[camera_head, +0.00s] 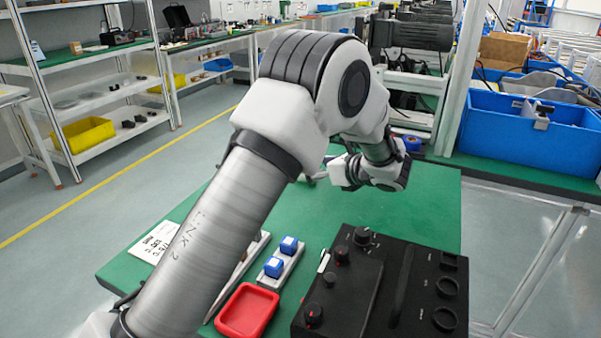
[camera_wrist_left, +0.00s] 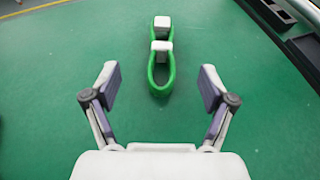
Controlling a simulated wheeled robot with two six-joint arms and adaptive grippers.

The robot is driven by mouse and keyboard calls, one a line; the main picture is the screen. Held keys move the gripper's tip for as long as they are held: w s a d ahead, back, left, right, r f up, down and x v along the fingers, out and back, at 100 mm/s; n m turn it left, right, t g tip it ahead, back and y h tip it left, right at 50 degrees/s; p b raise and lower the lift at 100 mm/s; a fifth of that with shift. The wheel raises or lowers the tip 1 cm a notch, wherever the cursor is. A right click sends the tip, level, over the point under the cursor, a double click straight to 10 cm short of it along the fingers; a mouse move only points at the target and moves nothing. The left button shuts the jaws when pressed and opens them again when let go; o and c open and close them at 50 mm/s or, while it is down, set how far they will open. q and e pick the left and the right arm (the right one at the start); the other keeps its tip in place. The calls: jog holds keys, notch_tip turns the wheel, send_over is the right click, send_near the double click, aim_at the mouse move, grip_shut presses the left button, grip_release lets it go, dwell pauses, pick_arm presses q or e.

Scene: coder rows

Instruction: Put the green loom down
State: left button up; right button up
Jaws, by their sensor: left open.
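The green loom (camera_wrist_left: 152,76) lies on the green table mat in the left wrist view. It is a narrow green loop with two white connector blocks at its far part. My left gripper (camera_wrist_left: 161,90) is open, with its two fingers spread to either side and the loom lying beyond and between them, touching neither finger. My right gripper is not in view.
A black fixture (camera_head: 383,290) with knobs and round holes stands at the table's front right. A red tray (camera_head: 247,311) and a white holder with blue-topped blocks (camera_head: 274,267) sit left of it. A blue bin (camera_head: 528,137) stands at the back right. Green mat (camera_head: 435,203) is bare behind the fixture.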

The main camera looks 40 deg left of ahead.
pick_arm(q)
jog(key=x, duration=0.5)
jog(key=shift+w+d+f, duration=0.15)
jog(key=shift+f, duration=0.05)
jog(key=shift+d+r, duration=0.1)
jog(key=shift+c, duration=0.7)
jog(key=c, duration=1.1)
jog(key=shift+c, duration=0.2)
jog(key=shift+r, duration=0.1)
